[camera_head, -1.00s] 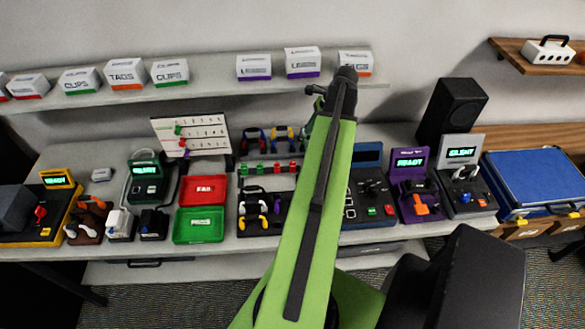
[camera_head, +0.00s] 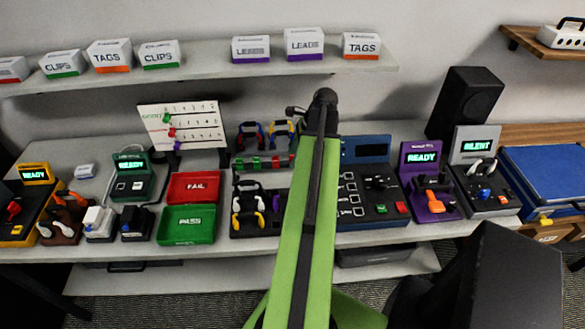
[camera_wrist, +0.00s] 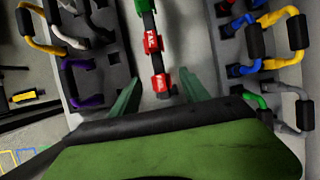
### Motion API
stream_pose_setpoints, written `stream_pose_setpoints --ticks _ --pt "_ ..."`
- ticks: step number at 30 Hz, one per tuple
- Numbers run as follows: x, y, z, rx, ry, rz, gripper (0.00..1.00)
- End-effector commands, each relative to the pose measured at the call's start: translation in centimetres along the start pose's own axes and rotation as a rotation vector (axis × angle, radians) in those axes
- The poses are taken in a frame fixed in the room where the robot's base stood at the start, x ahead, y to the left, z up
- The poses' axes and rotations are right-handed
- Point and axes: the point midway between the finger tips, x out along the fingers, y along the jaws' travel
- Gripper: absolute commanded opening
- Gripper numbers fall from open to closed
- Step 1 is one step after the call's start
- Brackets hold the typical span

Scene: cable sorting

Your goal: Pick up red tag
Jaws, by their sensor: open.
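In the wrist view, a red tag (camera_wrist: 160,84) sits at the near end of a dark rail, between my gripper's (camera_wrist: 161,77) two green fingers. The fingers are open, one on each side of the tag, with no visible contact. Another red tag (camera_wrist: 151,41) is just beyond it on the same rail, with a green tag (camera_wrist: 143,5) at the top edge. In the head view, the red tags (camera_head: 275,162) are at the right of the row, beside green tags (camera_head: 248,163). My arm hides the gripper there.
In the wrist view, a dark rack with a purple lead (camera_wrist: 80,82) is on the left, and a rack with yellow and grey leads (camera_wrist: 285,60) is on the right. In the head view, red FAIL (camera_head: 194,186) and green PASS (camera_head: 187,224) trays stand left of the tag row.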

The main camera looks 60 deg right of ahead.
Motion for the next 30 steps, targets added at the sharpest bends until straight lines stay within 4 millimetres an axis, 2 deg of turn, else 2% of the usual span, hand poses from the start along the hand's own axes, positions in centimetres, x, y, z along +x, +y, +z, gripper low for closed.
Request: stream_pose_setpoints --ticks 1,8,20,30 --pt "1.20 0.03 -0.24 0.000 0.000 0.000 0.54" --pt "0.88 0.01 -0.04 0.001 0.000 0.000 0.54" --pt "0.86 0.02 -0.08 0.001 0.000 0.000 0.01" --pt "0.69 0.01 -0.03 0.001 0.000 0.000 0.00"
